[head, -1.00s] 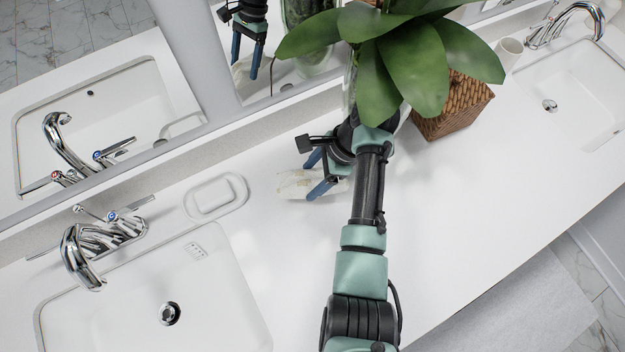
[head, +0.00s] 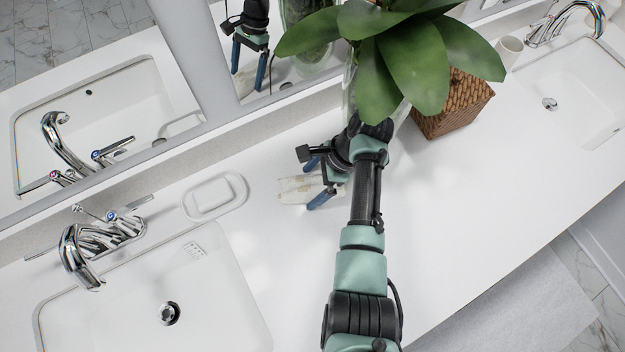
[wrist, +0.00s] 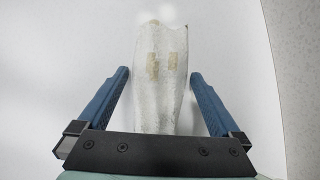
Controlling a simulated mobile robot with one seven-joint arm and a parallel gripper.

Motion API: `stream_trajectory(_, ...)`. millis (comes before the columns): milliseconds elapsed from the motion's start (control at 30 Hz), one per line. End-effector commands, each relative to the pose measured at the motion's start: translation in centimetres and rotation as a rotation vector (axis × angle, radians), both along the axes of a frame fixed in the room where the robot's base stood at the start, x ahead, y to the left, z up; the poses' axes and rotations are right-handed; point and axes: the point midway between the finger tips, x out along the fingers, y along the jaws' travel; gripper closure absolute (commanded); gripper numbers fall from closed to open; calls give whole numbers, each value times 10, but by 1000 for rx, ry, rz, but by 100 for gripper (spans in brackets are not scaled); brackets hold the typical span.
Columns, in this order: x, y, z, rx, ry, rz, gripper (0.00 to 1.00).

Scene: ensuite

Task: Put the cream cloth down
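The cream cloth (head: 294,189) is a narrow, pale strip with tan patches. It appears to lie on the white counter, right of the soap dish. In the wrist view the cloth (wrist: 160,85) runs lengthwise between my fingers, with a gap on each side. My gripper (head: 317,180) is open around the cloth, low over the counter; its blue fingers also show in the wrist view (wrist: 160,74). The arm hides part of the cloth's right end in the head view.
A leafy plant (head: 425,62) and a wicker basket (head: 455,105) stand behind my gripper, close to the arm. A soap dish (head: 214,196) and a sink (head: 150,300) with a chrome tap (head: 85,250) are at left. The counter (head: 470,210) at right is clear.

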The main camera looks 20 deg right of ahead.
Motion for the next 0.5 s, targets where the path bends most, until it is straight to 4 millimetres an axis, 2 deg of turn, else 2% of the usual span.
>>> stream_trajectory(167,0,-4,10,-1,-4,-2,0)
stream_trajectory(500,-4,-26,59,-1,-3,-1,0)
